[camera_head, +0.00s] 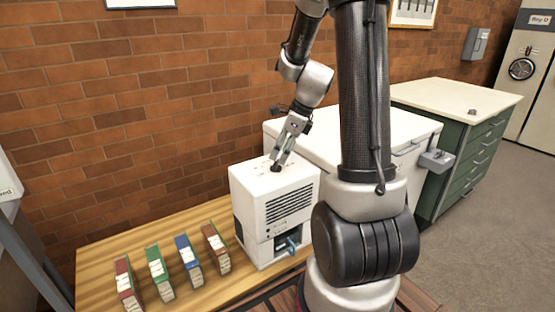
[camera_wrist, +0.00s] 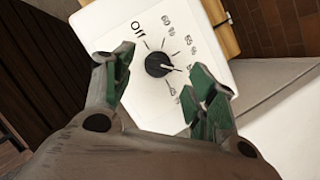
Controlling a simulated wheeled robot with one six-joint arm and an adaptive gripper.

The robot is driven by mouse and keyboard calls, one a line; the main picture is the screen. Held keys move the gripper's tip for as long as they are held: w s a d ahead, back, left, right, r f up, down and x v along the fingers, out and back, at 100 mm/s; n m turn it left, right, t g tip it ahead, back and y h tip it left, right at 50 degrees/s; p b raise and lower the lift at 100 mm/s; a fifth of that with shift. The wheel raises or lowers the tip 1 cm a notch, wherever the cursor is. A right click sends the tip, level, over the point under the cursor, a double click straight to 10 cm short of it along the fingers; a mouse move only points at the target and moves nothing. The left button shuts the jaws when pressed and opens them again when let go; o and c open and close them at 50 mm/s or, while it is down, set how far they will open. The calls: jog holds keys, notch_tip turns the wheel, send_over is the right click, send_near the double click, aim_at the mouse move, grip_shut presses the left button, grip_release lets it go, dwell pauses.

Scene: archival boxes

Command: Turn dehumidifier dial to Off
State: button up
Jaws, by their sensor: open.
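The white dehumidifier (camera_head: 250,205) stands on the wooden bench beside the brick wall, with a dark grille on its front. Its black dial (camera_wrist: 157,64) shows on the white top face in the wrist view, with a pale pointer line toward the right, at one of the percent marks. The "Off" mark (camera_wrist: 138,30) is printed up and left of the dial. My gripper (camera_wrist: 160,82) is open, its green-padded fingers on either side of the dial in the picture. In the head view my gripper (camera_head: 277,160) is just above the top face. I cannot tell whether the fingers touch the dial.
Several coloured archival boxes (camera_head: 188,262) stand in a row on the wooden bench (camera_head: 95,262), left of the dehumidifier. A white chest (camera_head: 300,135) stands close behind and right of it. A green cabinet (camera_head: 455,165) is farther right.

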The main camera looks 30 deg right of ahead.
aim_at(276, 162)
jog(key=shift+x, duration=1.85)
jog(key=shift+s, duration=0.1)
jog(key=shift+c, duration=0.5)
jog(key=c, duration=0.9)
